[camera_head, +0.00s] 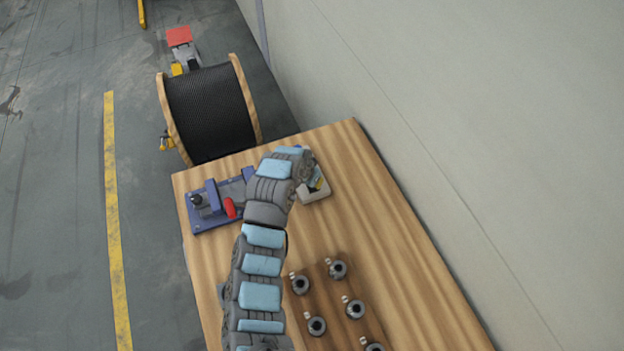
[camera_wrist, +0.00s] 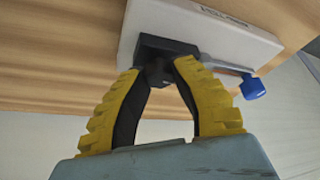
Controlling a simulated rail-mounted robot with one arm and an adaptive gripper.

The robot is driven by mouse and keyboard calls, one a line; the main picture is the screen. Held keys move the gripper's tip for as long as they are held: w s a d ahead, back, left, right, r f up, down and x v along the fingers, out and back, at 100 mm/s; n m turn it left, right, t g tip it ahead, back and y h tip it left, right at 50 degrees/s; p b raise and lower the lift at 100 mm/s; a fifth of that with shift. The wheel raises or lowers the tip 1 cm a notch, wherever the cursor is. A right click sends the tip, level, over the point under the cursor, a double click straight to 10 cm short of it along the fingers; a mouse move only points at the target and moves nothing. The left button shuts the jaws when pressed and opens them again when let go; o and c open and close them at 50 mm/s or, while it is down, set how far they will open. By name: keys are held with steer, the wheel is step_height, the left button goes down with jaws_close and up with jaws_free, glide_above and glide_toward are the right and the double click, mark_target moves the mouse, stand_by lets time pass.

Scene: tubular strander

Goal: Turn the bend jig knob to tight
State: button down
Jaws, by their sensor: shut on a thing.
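The bend jig appears as a pale grey block (camera_wrist: 205,28) with dark lettering on its edge in the wrist view. A black knob (camera_wrist: 160,46) sits on its face. My gripper (camera_wrist: 157,70), with yellow ridged fingers and black inner pads, is shut on the knob. A grey lever with a blue tip (camera_wrist: 253,88) sticks out to the right of the knob. Which setting the knob is at cannot be read. In the head view the pale block (camera_head: 315,194) shows only in part at the far end of the table; my arm hides the knob and the gripper's fingers.
Several round metal parts (camera_head: 316,325) lie nearer on the right. A black cable reel (camera_head: 210,112) stands beyond the table. A wall (camera_head: 480,120) runs along the right.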

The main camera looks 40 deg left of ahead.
steer(key=shift+f, duration=0.1)
steer(key=c, duration=0.8)
jaws_free()
steer(key=shift+s, duration=0.1)
steer(key=shift+v, duration=6)
